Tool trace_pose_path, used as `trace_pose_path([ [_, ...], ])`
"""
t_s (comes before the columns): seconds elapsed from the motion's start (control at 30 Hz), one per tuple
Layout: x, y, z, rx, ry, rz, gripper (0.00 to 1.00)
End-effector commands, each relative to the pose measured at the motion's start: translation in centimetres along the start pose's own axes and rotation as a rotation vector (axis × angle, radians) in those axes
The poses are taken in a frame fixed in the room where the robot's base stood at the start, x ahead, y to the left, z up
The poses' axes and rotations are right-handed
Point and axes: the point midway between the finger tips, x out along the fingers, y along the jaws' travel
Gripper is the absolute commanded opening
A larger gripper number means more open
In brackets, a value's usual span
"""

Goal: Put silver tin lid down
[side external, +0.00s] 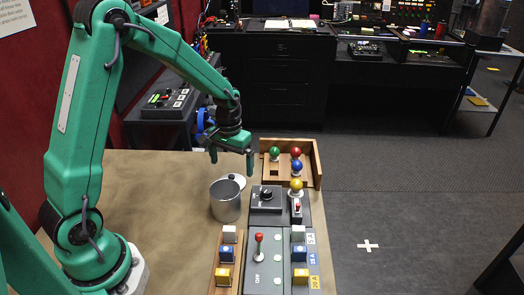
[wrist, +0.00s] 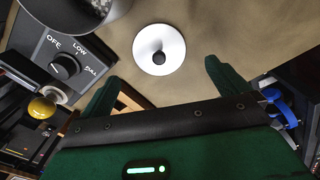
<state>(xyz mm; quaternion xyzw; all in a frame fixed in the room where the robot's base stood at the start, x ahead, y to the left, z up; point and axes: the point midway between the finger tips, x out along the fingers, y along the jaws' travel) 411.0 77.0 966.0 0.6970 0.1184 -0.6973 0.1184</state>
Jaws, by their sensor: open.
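The silver tin lid (wrist: 159,48), a pale disc with a black knob, lies on the tan tabletop in the wrist view. In the side view the lid (side external: 236,178) shows just behind the tin, partly hidden by it. The silver tin (side external: 225,203) stands upright and uncovered; its edge also shows at the top left of the wrist view (wrist: 88,18). My gripper (side external: 232,163) is open and empty above the lid. In the wrist view its green fingers (wrist: 162,70) are spread, with the lid in line with the gap between them.
Right of the tin is a dark panel with a rotary knob (side external: 266,195). Beyond it is a wooden tray with coloured balls (side external: 296,153). A red-topped lever (side external: 259,240) and several coloured buttons stand nearer. The tabletop (side external: 160,190) left of the tin is clear.

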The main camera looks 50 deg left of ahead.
Motion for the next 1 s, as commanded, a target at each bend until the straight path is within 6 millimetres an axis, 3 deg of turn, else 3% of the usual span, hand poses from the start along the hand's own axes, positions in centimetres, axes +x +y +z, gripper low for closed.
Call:
trace_pose_path([
  [0.2, -3.8, 0.0, -0.1, 0.0, 0.005, 0.001, 1.0],
  [0.4, -6.1, 0.0, -0.1, 0.0, 0.003, 0.0, 1.0],
  [1.0, -7.0, 0.0, 0.0, 0.0, 0.0, 0.0, 1.0],
])
